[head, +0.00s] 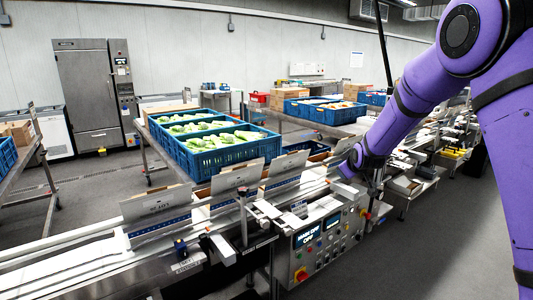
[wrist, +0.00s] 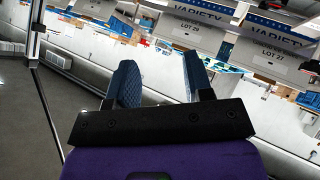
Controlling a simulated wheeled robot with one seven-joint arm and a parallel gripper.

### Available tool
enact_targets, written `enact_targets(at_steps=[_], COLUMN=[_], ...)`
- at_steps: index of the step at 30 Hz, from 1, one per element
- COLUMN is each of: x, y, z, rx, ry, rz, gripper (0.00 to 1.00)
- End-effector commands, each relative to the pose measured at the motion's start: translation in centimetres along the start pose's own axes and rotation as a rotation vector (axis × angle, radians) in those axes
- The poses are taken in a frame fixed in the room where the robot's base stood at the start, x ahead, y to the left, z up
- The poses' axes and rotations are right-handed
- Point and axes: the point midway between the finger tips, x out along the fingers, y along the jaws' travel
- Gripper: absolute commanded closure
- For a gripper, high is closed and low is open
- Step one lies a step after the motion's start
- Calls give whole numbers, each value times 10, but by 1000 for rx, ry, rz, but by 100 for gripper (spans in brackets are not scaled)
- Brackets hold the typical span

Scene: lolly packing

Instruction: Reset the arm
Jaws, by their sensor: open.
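My purple arm reaches in from the right in the head view, its wrist down beside the packing line. My gripper (wrist: 160,82) shows in the wrist view with its two blue padded fingers apart and nothing between them. In the head view the fingers are hidden or too small to make out. In the wrist view, boxes with blue "VARIETY" labels (wrist: 282,43) lie beyond the fingers, apart from them.
A conveyor line (head: 95,255) with upright cartons (head: 158,205) runs along the front. A control panel (head: 318,240) stands below my wrist. Blue crates (head: 200,160) of green produce sit on a table behind. Grey floor (head: 425,245) is clear at the right front.

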Motion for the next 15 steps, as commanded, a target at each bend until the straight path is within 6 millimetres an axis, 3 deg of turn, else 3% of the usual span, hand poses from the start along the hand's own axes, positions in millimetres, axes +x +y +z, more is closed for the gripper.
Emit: enact_targets(at_steps=[1,6,15], x=[-22,-89,-208], y=[7,17,19], z=[-6,-11,-4], rx=[24,104,240], ry=[-7,-54,-140], rz=[-5,-37,-86], gripper=[53,53,53])
